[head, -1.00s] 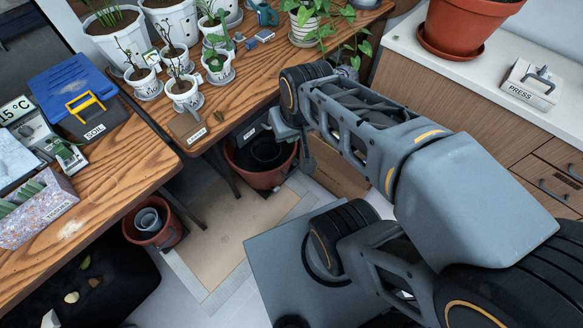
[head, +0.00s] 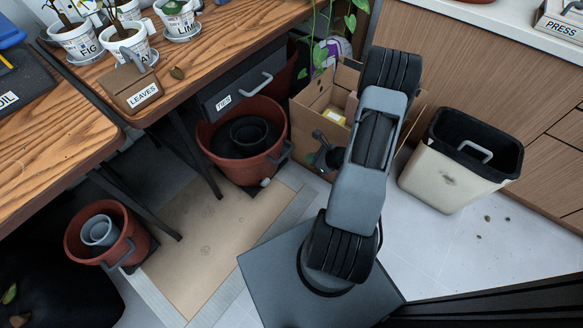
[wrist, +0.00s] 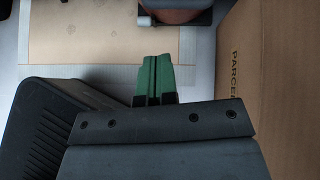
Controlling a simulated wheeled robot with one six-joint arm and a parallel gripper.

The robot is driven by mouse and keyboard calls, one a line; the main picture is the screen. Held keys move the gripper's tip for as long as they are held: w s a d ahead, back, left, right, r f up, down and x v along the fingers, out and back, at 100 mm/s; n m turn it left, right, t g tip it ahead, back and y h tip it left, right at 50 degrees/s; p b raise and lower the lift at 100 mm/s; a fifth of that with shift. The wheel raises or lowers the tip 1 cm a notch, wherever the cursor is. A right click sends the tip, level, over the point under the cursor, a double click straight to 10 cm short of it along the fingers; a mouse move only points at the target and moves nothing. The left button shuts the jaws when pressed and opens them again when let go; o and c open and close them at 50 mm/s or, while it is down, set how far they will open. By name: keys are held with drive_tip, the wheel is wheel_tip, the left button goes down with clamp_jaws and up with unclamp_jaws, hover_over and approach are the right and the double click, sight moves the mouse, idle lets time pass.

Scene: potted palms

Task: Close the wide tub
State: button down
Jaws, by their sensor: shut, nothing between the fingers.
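The wide tub (head: 235,173) is a terracotta-coloured round tub on the floor below the table, in the head view. Its top is open, dark nested pots stand in it, and a handle shows on its right side. Its lower edge and a dark bracket also show at the top of the wrist view (wrist: 172,14). My gripper, with green fingers (wrist: 153,76), is shut and empty in the wrist view. It points toward the tub, with a visible gap before it. In the head view my arm mostly hides the gripper, near the cardboard box.
A cardboard box (head: 306,119) stands right of the tub, close to my gripper. A dark drawer (head: 236,97) with a handle hangs above the tub. A smaller terracotta tub (head: 88,246) stands left. A cream bin (head: 438,178) stands right.

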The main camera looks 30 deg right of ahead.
wheel_tip(320, 180, down, 5)
drive_tip(key=d+m+b, duration=0.1)
drive_tip(key=m, duration=0.1)
drive_tip(key=w+a+f+b, duration=0.4)
drive_tip(key=w, duration=0.5)
drive_tip(key=shift+w+f+h, duration=0.3)
drive_tip(key=shift+a, duration=0.1)
